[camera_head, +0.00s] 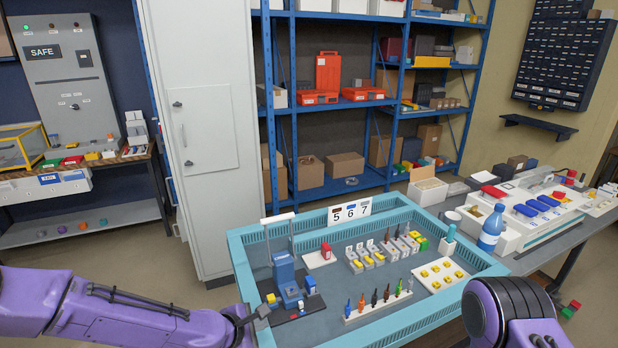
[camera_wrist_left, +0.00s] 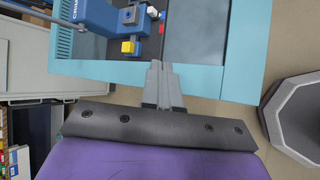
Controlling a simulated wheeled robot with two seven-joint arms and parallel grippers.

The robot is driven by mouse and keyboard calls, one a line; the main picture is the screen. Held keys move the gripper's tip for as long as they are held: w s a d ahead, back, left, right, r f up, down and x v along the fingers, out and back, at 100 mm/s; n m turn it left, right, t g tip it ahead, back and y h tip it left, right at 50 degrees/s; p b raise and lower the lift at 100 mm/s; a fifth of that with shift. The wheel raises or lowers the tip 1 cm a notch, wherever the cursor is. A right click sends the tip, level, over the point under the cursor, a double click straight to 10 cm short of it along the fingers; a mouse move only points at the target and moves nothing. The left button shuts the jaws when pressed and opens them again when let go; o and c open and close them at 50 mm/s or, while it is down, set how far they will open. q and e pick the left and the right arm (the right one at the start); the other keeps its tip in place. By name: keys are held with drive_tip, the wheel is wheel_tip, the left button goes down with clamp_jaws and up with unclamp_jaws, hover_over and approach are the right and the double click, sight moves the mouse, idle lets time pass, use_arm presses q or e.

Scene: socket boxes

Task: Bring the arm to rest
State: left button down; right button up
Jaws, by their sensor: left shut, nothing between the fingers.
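My left gripper (camera_head: 262,311) comes in from the left in the head view, at the near left edge of the teal tray (camera_head: 240,262). In the left wrist view the gripper (camera_wrist_left: 157,66) is shut and empty, its fingertips over the tray's rim (camera_wrist_left: 100,70). The tips are close to a small yellow block (camera_wrist_left: 128,47) on a blue press (camera_wrist_left: 98,14), apart from it as far as I can see. My right arm, purple and black, shows at the lower right of the head view; its gripper is not clearly visible.
The tray holds the blue press (camera_head: 285,275), a row of screwdrivers (camera_head: 375,299), sockets and a white plate with yellow pieces (camera_head: 440,274). A blue bottle (camera_head: 491,228) stands right of it. A white cabinet (camera_head: 205,130) and blue shelves (camera_head: 270,110) stand behind.

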use_arm(q)
drive_tip(key=shift+a+r+m, duration=0.1)
drive_tip(key=shift+a+m, duration=0.2)
drive_tip(key=s+a+f+m+g+y+b, duration=0.1)
drive_tip(key=s+a+f+m+y+b, duration=0.1)
drive_tip(key=s+a+f, duration=0.4)
drive_tip(key=s+a+f+m+g+y+b, duration=0.2)
drive_tip(key=s+a+f+m+b, duration=0.3)
drive_tip(key=s+f, duration=0.8)
drive_tip(key=s+a+f+m+g+y+b, duration=0.1)
drive_tip(key=s+a+f+m+y+b, duration=0.2)
drive_tip(key=s+f, duration=0.6)
drive_tip(key=s+a+m+y, duration=0.1)
drive_tip(key=s+a+m, duration=0.1)
drive_tip(key=s+a, duration=0.1)
drive_tip(key=shift+s+a+f+m+g+b, duration=0.3)
drive_tip(key=shift+s+a+g+b, duration=0.05)
drive_tip(key=shift+s+a+g, duration=0.1)
use_arm(e)
wheel_tip(320, 180, down, 11)
drive_tip(key=shift+w, duration=0.35)
